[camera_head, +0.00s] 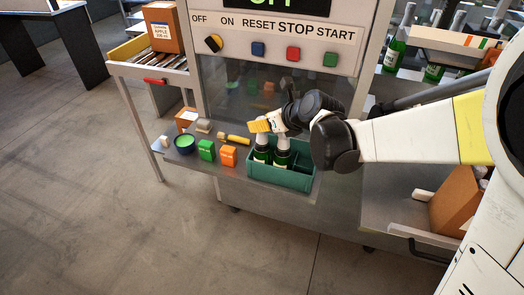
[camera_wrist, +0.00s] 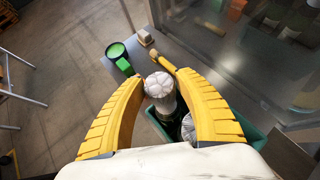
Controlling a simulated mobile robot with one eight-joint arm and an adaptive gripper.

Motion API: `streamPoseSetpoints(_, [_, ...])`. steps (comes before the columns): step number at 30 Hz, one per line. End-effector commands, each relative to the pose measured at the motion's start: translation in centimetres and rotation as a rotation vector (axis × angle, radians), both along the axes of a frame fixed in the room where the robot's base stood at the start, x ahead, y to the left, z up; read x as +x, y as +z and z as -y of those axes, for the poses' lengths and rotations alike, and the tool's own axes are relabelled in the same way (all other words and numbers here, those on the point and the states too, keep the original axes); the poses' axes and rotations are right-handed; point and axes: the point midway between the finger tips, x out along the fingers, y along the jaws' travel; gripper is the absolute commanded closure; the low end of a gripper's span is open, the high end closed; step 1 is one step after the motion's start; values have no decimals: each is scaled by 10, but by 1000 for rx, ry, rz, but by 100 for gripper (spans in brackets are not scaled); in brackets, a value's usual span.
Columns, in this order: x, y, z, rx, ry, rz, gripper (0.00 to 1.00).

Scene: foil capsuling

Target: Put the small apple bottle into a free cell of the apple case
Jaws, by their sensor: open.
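My gripper (camera_head: 260,126) is above the teal crate (camera_head: 278,180) at the front of the machine. Its yellow fingers are open. In the wrist view a pale-capped bottle (camera_wrist: 160,86) stands between the fingers, with a gap visible on the right; contact on the left is unclear. Two dark green bottles stand in the crate, a left one (camera_head: 262,153) and a right one (camera_head: 281,156). I cannot read their labels, so I cannot tell which is apple. A brown carton marked APPLE (camera_head: 162,28) sits on the roller rack at upper left; its cells are hidden.
On the ledge left of the crate are a green bowl (camera_head: 184,143), a green box (camera_head: 206,150), an orange box (camera_head: 228,156) and a yellow-handled tool (camera_head: 238,140). The machine's glass front (camera_head: 235,90) rises behind. Another brown carton (camera_head: 455,207) stands at right.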

Motion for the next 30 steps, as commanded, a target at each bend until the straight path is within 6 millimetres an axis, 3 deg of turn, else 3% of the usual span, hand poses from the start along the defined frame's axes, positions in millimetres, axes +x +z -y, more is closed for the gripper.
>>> streamPoseSetpoints(4, [0, 1, 0, 0, 0, 0, 62])
streamPoseSetpoints(8, [-1, 1, 0, 0, 0, 0, 100])
streamPoseSetpoints(22, [-1, 4, 0, -1, 1, 0, 100])
streamPoseSetpoints(30, [-1, 35, 1, 0, -1, 0, 100])
